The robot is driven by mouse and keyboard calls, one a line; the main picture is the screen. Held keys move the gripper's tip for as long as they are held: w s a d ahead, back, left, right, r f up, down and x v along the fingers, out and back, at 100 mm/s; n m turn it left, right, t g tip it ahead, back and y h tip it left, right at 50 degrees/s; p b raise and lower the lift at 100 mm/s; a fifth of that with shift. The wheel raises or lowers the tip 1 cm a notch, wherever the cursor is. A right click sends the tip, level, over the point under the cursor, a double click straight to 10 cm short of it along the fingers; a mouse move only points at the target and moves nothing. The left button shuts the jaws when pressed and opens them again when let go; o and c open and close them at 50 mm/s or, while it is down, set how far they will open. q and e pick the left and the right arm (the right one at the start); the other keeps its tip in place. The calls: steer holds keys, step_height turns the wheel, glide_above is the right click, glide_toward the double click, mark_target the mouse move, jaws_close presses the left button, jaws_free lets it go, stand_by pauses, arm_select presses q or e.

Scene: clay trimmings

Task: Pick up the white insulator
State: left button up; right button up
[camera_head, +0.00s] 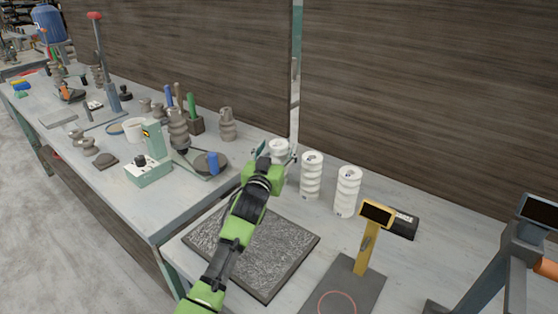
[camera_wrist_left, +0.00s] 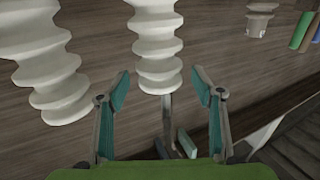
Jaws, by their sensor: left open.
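Three white ribbed insulators stand in a row on the right-hand table: a left one (camera_head: 279,147), a middle one (camera_head: 312,176) and a right one (camera_head: 347,192). My left gripper (camera_head: 277,156) is at the left insulator and hides its lower part in the head view. In the left wrist view the gripper (camera_wrist_left: 160,90) is open, with one teal-padded finger on each side of a white insulator (camera_wrist_left: 157,48). The fingertips reach about its end; I see no contact. Another white insulator (camera_wrist_left: 42,65) is outside the fingers at the left. My right gripper is not in view.
A dark textured mat (camera_head: 255,258) lies under my left arm. A yellow stand with a display (camera_head: 377,212) is right of the insulators. The left bench holds a pale green device (camera_head: 148,172) and grey insulators (camera_head: 227,124). A wooden wall (camera_head: 430,90) rises behind.

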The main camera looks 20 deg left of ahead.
arm_select(q)
steer(key=shift+w, duration=1.1)
steer(key=shift+c, duration=0.4)
jaws_close()
steer(key=shift+r, duration=0.1)
